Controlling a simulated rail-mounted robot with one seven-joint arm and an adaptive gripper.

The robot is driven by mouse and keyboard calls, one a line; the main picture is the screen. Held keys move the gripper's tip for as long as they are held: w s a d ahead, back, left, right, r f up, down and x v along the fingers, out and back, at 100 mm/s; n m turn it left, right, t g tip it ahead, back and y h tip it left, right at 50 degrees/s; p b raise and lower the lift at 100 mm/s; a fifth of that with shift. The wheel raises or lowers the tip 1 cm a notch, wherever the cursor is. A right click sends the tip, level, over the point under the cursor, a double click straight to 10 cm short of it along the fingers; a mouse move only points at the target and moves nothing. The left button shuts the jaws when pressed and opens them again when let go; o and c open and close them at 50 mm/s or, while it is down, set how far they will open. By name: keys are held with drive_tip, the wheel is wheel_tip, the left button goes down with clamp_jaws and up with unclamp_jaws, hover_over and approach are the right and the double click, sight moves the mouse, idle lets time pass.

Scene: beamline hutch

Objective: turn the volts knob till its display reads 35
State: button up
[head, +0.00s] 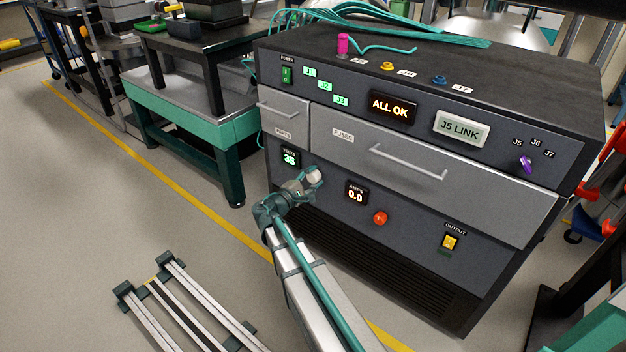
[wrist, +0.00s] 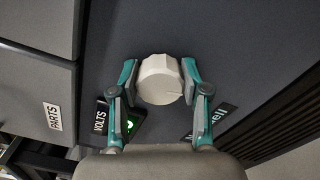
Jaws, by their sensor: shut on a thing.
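The volts knob (wrist: 160,80) is a pale, ridged round knob on the dark front panel. In the wrist view it sits between the two teal fingertips of my gripper (wrist: 160,76), which is shut on its sides. In the head view my gripper (head: 308,182) reaches the panel just right of the volts display (head: 289,158) and partly hides the knob. The display shows green digits that read 35. In the wrist view the display (wrist: 134,124) is partly covered by my left finger.
Above the knob is the fuses drawer (head: 420,165) with its long handle, and the smaller parts drawer (head: 283,115) is at upper left. To the right are the amps display (head: 356,193) reading 0.0, a red knob (head: 380,218) and the yellow output switch (head: 450,242).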

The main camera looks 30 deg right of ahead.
drive_tip(key=o, duration=1.1)
drive_tip(key=shift+o, duration=0.2)
drive_tip(key=v, duration=1.2)
drive_tip(key=shift+s, duration=0.1)
